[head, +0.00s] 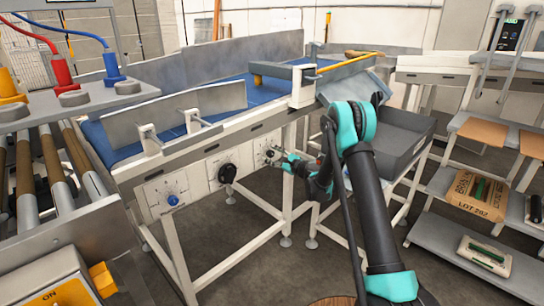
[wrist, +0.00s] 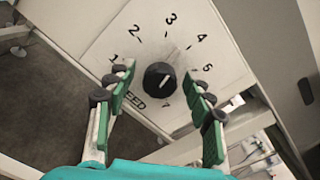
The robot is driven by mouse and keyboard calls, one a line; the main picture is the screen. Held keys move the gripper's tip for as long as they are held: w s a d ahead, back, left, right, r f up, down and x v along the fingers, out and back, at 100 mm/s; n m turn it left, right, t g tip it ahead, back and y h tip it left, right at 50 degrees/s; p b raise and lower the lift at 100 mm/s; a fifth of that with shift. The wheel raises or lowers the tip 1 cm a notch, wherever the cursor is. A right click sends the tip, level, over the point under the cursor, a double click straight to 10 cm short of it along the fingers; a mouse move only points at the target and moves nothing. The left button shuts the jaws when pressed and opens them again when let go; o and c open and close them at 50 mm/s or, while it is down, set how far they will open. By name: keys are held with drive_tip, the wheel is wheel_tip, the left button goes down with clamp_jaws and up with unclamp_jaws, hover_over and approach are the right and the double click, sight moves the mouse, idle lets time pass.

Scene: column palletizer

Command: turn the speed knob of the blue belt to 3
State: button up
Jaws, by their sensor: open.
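The blue belt (head: 262,90) runs along the table with several dial plates on its front side rail. My gripper (head: 280,158) is at the rightmost plate (head: 264,149) in the head view. In the wrist view, a round black knob (wrist: 159,79) sits on a white plate marked 1 to 5, with SPEED partly hidden by the left finger. The knob's white line points up and right, roughly toward the 4. My gripper (wrist: 160,71) is open, its green fingers on either side of the knob with gaps on both sides.
A black knob (head: 228,173) and a blue knob (head: 172,200) are on the same rail, to the left. Shelves with sacks (head: 474,194) are at the far right. Table legs stand below the rail.

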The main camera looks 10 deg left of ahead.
drive_tip(key=c, duration=1.2)
drive_tip(key=n, duration=0.5)
drive_tip(key=o, duration=1.2)
drive_tip(key=shift+d, duration=0.1)
drive_tip(key=v, duration=1.2)
drive_tip(key=shift+s, duration=0.1)
